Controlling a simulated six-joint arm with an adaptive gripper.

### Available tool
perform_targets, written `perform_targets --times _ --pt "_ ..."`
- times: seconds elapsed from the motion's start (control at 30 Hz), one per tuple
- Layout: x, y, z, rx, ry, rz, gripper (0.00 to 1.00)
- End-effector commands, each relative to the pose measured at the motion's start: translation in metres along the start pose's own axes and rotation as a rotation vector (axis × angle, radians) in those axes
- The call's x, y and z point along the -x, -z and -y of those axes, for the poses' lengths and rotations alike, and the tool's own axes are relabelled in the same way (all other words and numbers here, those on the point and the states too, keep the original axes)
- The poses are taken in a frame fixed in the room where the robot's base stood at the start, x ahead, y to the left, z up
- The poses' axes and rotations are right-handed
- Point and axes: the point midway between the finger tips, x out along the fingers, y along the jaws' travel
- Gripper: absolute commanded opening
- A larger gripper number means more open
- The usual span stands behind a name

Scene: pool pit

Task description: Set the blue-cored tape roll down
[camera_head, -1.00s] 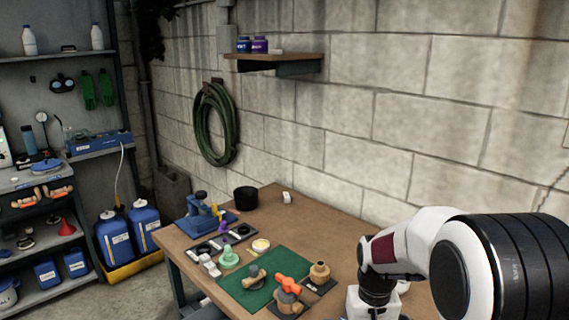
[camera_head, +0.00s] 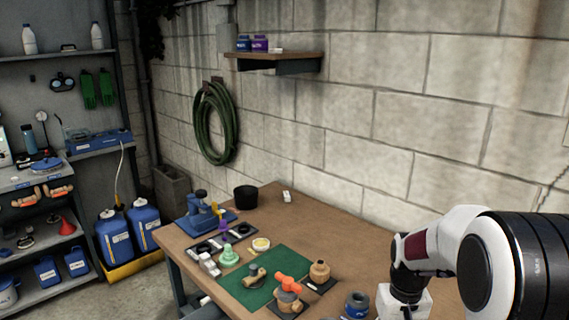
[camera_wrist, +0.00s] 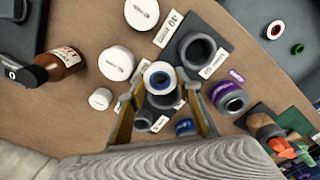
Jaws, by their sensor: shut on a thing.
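The blue-cored tape roll (camera_wrist: 160,77), a white ring with a blue core, is between the two finger ends of my gripper (camera_wrist: 162,97) in the wrist view. My gripper is shut on it. Below it in that picture are dark ring shapes (camera_wrist: 163,101) with white labels; I cannot tell the height of the roll above them. In the head view the bottom edge and my wrist hide the gripper and the held roll.
The head view shows a green mat (camera_head: 262,281) and open brown tabletop (camera_head: 300,224).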

Motion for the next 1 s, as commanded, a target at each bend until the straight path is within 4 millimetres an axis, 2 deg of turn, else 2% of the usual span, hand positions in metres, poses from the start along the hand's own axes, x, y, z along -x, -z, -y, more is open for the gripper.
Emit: perform_targets --times 0.17,0.53,0.7,1.0 --pt "0.0 0.001 0.015 0.003 0.0 0.0 0.24" --pt "0.0 0.0 0.063 0.003 0.0 -0.001 0.24" --pt "0.0 0.0 0.069 0.0 0.0 -0.001 0.24" --pt "0.0 0.0 0.068 -0.001 0.0 0.0 0.24"
